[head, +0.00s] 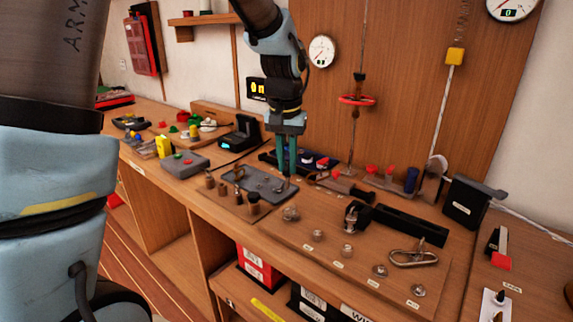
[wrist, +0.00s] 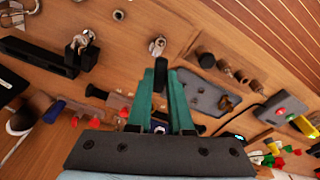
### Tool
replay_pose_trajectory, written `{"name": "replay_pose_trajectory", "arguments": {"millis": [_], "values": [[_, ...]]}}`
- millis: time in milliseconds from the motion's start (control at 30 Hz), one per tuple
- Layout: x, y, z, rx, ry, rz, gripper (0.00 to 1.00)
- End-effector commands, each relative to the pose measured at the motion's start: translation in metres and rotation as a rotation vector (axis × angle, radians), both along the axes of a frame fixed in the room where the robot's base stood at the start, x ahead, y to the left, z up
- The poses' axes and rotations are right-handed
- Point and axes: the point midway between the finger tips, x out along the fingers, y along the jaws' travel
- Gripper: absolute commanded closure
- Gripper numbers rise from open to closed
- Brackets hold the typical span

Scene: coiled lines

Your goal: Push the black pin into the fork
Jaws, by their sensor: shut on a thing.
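My gripper (head: 286,176) has its teal fingers pointing down above the bench, over the right end of a grey plate (head: 258,183). In the wrist view its fingertips (wrist: 161,66) meet on a small dark piece, which looks like the black pin (wrist: 161,62); the fingers hide most of it. A metal piece that looks like the fork (head: 352,212) stands in a black holder right of my gripper; it also shows in the wrist view (wrist: 83,41). The pin is apart from it.
Several small cylinders (head: 238,190) stand in front of the plate. A black bar (head: 410,226) lies beside the fork, with a carabiner (head: 413,258) in front. A small metal fitting (head: 291,212) sits between plate and fork. A grey box (head: 185,163) lies to the left.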

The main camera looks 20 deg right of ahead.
Motion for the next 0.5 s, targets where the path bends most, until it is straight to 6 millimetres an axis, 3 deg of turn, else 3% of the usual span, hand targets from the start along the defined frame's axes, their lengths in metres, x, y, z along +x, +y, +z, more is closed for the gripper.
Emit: {"name": "replay_pose_trajectory", "arguments": {"millis": [500], "values": [[0.0, 0.0, -0.04, 0.001, 0.001, 0.0, 1.0]]}}
